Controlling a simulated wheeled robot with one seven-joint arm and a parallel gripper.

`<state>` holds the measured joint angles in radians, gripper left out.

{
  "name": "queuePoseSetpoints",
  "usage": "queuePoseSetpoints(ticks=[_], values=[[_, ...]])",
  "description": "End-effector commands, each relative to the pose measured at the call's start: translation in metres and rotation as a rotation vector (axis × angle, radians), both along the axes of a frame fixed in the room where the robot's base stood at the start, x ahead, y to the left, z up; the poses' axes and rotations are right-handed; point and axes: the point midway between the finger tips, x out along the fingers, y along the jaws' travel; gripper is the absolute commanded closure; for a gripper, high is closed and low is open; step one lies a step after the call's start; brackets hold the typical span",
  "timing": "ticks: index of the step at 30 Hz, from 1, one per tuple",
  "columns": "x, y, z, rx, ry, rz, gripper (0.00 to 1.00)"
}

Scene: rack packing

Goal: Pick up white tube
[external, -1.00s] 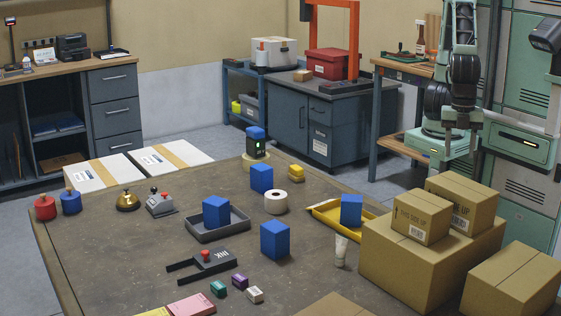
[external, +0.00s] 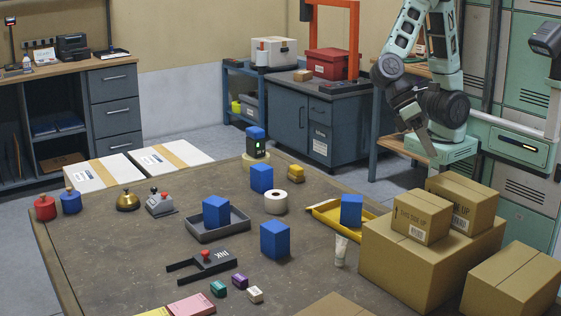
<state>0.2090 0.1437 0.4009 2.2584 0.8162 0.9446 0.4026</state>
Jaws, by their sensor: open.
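The white tube (external: 341,251) stands upright on the brown table, at the right side, just left of the large cardboard box. My gripper (external: 425,150) hangs from the arm at the upper right, beyond the table's far right edge. It is well above and behind the tube and apart from it. Its fingers are small and dark in this view, and they are open with nothing seen between them.
Stacked cardboard boxes (external: 425,262) stand close on the tube's right. A yellow tray (external: 328,213) with a blue block (external: 351,210) lies behind it. Another blue block (external: 275,240) stands to its left. The table (external: 130,250) has free room at the left front.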

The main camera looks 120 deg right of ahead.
Motion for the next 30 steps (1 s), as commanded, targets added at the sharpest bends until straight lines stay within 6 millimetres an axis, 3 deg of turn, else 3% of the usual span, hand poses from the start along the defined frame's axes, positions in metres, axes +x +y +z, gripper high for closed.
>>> queuePoseSetpoints(ticks=[1,6,16,17,19,30], values=[[0.025,-0.013,-0.002,0.061,0.065,-0.147,0.52],[0.086,-0.052,0.003,0.244,0.232,-0.517,0.52],[0.163,-0.142,0.008,0.549,0.437,-0.98,0.52],[0.167,-0.149,0.007,0.573,0.452,-1.009,0.52],[0.164,-0.142,-0.016,0.56,0.456,-0.991,0.52],[0.163,-0.141,-0.12,0.555,0.451,-0.987,0.52]])
